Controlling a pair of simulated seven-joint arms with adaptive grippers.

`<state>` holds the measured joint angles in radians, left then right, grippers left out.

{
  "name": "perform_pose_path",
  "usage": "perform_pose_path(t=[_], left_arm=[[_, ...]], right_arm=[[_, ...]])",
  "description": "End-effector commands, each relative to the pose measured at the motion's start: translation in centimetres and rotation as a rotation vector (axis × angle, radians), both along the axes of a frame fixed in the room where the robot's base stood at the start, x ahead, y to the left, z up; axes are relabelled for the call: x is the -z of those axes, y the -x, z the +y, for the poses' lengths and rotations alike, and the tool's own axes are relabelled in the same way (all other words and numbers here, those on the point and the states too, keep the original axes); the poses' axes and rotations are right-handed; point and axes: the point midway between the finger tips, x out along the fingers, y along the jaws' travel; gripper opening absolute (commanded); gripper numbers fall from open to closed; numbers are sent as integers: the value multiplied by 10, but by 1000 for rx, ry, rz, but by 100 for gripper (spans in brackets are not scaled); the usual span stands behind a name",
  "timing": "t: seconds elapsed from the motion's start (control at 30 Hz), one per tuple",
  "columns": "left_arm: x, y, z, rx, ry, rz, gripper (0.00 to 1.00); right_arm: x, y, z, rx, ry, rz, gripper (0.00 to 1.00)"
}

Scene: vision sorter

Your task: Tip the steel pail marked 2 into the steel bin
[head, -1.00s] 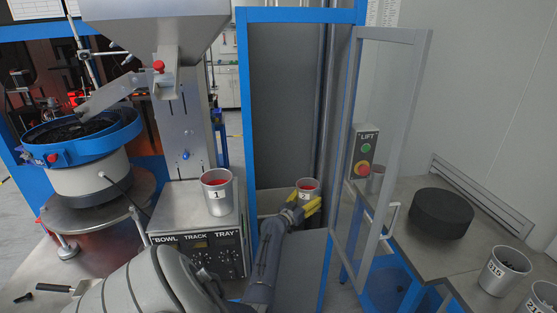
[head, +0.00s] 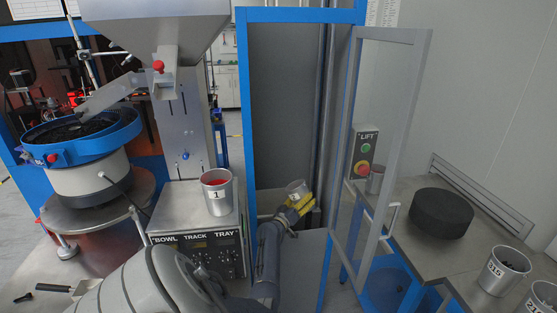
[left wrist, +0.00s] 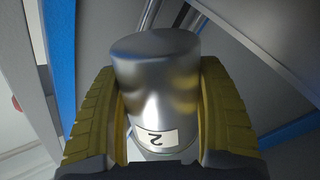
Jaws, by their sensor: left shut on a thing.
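The steel pail marked 2 (head: 296,187) is tipped over, held inside the blue-framed lift cabinet. In the left wrist view the pail (left wrist: 158,85) shows its smooth grey end upward and its 2 label upside down. My left gripper (head: 301,204) is shut on the pail, with a yellow finger on each side of it. The pail's mouth and contents are hidden. The steel bin (head: 268,202) appears to be the open grey box low in the cabinet, below and around the pail; its inside is mostly hidden. My right gripper is not in view.
A pail marked 1 (head: 217,192) with red contents stands on the control box left of the cabinet. The clear door (head: 383,150) stands open on the right. A black disc (head: 441,213) and a pail marked 315 (head: 503,272) are on the right bench.

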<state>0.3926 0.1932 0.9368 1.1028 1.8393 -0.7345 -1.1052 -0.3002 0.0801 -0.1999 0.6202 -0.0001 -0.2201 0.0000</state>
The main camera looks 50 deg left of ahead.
Motion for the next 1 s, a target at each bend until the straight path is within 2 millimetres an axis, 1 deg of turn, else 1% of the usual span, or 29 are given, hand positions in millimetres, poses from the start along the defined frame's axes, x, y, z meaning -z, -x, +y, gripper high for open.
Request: perform_pose_path(t=[0.17,0.47,0.63,1.0], left_arm=[[0,2,6,0,77,-44,25],[-13,3,8,0,209,-113,25],[-12,3,6,1,287,-152,25],[-11,3,7,1,337,-178,25]], right_arm=[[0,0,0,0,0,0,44],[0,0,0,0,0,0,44],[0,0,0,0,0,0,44],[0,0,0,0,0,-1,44]])
